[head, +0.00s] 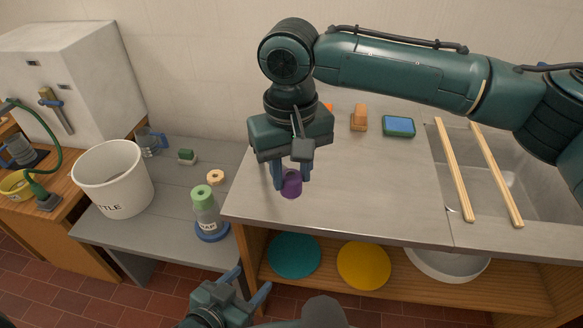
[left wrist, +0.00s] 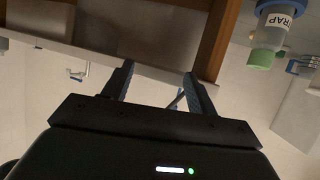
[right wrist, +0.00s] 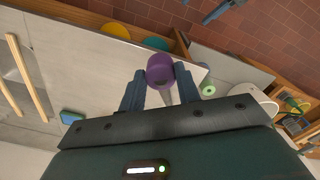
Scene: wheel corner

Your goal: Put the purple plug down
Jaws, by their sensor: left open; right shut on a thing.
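The purple plug (head: 291,185) is between the fingers of my right gripper (head: 292,180), near the front left corner of the steel counter (head: 350,190). My right gripper is shut on it and points down. The plug also shows in the right wrist view (right wrist: 160,69), between the fingertips. I cannot tell whether the plug touches the counter top. My left gripper (head: 246,284) is open and empty, low in front of the counter. Its spread fingers also show in the left wrist view (left wrist: 158,85).
A grey bottle with a green top (head: 204,205) stands on the lower grey table (head: 165,215), by a white bucket (head: 113,180). Two wooden strips (head: 454,168) lie across the sink. A blue-green sponge (head: 398,126) and an orange-brown block (head: 359,117) lie at the back. The counter's middle is clear.

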